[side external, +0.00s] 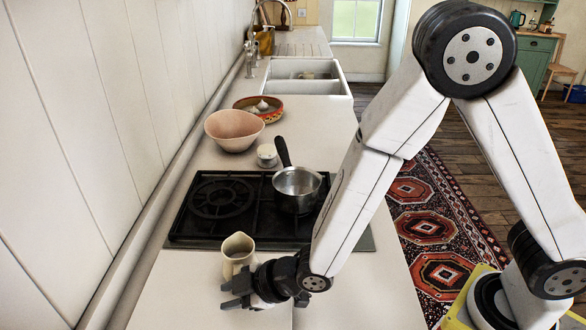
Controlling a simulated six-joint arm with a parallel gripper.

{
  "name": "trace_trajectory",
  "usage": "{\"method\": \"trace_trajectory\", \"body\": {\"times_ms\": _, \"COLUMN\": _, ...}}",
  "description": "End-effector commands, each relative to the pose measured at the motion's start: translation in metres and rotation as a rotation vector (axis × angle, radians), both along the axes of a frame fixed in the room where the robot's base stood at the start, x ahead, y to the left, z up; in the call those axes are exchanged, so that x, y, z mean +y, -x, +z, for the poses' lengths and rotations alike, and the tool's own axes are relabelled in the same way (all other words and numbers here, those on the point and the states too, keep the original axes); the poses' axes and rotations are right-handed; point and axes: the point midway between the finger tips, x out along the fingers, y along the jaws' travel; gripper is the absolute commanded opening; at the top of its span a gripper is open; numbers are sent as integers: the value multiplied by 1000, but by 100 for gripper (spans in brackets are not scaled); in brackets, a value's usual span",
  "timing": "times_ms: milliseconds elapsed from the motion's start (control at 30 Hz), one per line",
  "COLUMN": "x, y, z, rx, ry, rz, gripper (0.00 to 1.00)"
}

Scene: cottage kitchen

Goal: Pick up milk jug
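The cream milk jug (237,254) stands upright on the pale worktop, just in front of the hob, with its spout and open top visible. My gripper (228,295) is low over the worktop, on the near side of the jug, with its fingers pointing left. The dark fingers are apart with nothing visible between them. The gripper's upper part overlaps the jug's lower right edge in the picture, so I cannot tell whether they touch.
A black hob (222,212) lies behind the jug, with a steel saucepan (297,190) on it. Beyond are a small white pot (267,156), a pink bowl (234,130), a patterned dish (270,113) and a sink (318,87). A panelled wall (95,130) bounds the left; nearby front worktop is clear.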

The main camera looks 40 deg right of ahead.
Motion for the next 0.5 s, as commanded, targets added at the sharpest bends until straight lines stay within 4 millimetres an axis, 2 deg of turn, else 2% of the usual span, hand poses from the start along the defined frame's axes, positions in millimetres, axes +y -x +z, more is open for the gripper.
{"method": "trace_trajectory", "body": {"times_ms": 100, "x": 0, "y": 0, "z": 0, "rx": 0, "ry": 0, "rz": 0, "gripper": 33}}
{"method": "trace_trajectory", "body": {"times_ms": 133, "x": 0, "y": 0, "z": 0, "rx": 0, "ry": 0, "rz": 0, "gripper": 30}}
{"method": "trace_trajectory", "body": {"times_ms": 200, "x": 0, "y": 0, "z": 0, "rx": 0, "ry": 0, "rz": 0, "gripper": 7}}
{"method": "trace_trajectory", "body": {"times_ms": 233, "x": 0, "y": 0, "z": 0, "rx": 0, "ry": 0, "rz": 0, "gripper": 0}}
{"method": "trace_trajectory", "body": {"times_ms": 500, "x": 0, "y": 0, "z": 0, "rx": 0, "ry": 0, "rz": 0, "gripper": 0}}
